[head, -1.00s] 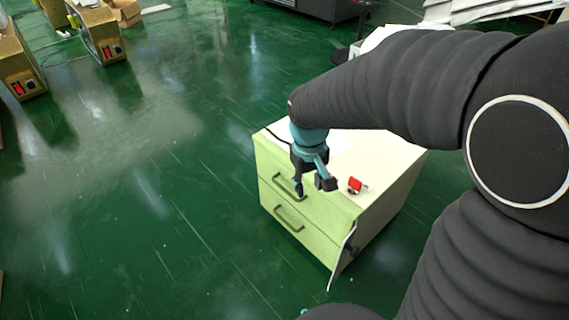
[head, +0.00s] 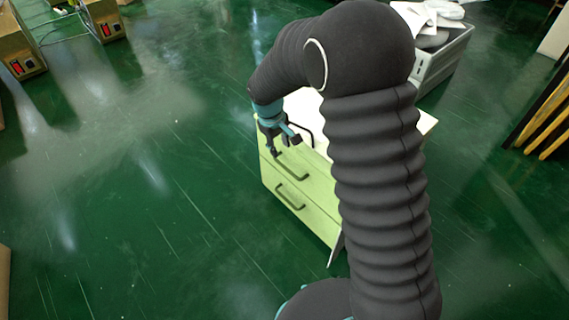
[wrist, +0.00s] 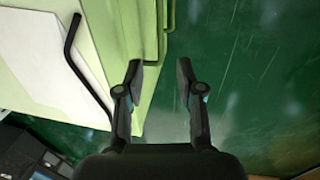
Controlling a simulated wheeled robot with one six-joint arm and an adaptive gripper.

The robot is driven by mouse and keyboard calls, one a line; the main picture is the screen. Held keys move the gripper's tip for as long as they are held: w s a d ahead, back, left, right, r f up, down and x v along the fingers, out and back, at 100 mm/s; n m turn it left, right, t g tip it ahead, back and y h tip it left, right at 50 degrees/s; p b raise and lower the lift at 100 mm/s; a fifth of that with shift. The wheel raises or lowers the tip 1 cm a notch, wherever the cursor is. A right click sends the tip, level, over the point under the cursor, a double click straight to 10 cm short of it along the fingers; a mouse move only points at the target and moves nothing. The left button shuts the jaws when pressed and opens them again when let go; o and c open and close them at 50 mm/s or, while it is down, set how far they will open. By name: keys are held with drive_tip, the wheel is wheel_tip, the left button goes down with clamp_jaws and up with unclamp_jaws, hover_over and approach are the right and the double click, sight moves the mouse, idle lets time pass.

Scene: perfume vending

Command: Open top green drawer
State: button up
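The light green drawer cabinet (head: 320,213) stands on the floor, partly hidden behind my arm in the head view. Its top drawer (head: 268,168) looks shut and has a dark bar handle (head: 291,169). The lower drawer has a similar handle (head: 290,196). My gripper (head: 286,149) is near the top front edge of the cabinet, just above the upper handle. In the wrist view, my gripper (wrist: 160,75) is open with nothing between the fingers.
A white sheet (wrist: 40,55) and a thin dark bar (wrist: 75,60) are on the cabinet top. A grey bin (head: 445,60) with white items stands behind. Brown boxes (head: 18,50) are at the far left. The green floor left of the cabinet is clear.

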sight(285, 167)
drive_tip(key=f, duration=0.3)
drive_tip(key=w+d+f, duration=0.1)
drive_tip(key=f, duration=0.6)
drive_tip(key=shift+w+d, duration=0.2)
clamp_jaws()
